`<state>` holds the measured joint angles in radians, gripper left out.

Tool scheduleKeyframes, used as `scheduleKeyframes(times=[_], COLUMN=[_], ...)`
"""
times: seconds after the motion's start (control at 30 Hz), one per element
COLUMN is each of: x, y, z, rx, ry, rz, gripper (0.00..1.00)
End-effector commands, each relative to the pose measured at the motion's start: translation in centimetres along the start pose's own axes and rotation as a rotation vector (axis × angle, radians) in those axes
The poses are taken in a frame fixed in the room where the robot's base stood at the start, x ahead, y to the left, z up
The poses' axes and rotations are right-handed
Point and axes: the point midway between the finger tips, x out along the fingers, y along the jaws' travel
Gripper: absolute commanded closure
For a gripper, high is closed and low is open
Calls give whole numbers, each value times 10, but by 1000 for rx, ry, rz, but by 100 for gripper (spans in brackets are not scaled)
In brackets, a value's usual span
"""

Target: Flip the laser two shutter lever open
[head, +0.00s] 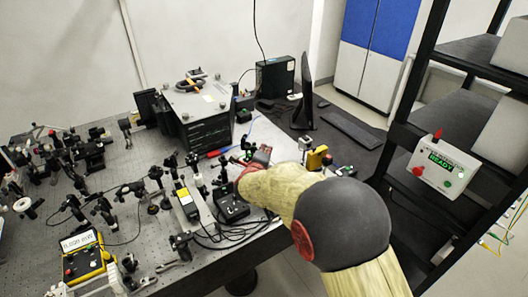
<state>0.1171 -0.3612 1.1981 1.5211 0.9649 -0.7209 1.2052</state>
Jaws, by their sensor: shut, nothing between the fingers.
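My gripper (243,161) shows as small red and grey parts beyond my forearm, over the right part of the optical table. It looks shut and empty, and my arm hides part of it. A long narrow unit with a yellow label (186,200) stands left of it, and a black box with knobs (232,208) sits below it. A yellow and black unit (316,158) stands to its right. I cannot tell which unit is laser two. Its shutter lever is too small or hidden to make out.
The optical table (130,225) is crowded with posts and mounts. A dark instrument case (207,132) stands behind, with a monitor (304,95) and keyboard (351,128) at the back right. Cables (215,238) lie near the front edge. A shelf rack with a READY box (436,165) stands right.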

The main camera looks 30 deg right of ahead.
Motion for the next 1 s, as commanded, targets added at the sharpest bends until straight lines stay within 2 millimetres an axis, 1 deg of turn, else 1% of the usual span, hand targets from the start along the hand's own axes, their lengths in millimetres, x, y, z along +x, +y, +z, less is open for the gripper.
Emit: scheduleKeyframes(times=[0.23, 0.53, 0.83, 1.0], x=[10, 23, 33, 32], y=[-8, -8, -5, -8], z=[-11, -24, -33, -32], rx=[149, 337, 328, 327], ry=[3, 3, 1, 0], rz=[146, 337, 331, 330], gripper=[100, 100, 100, 100])
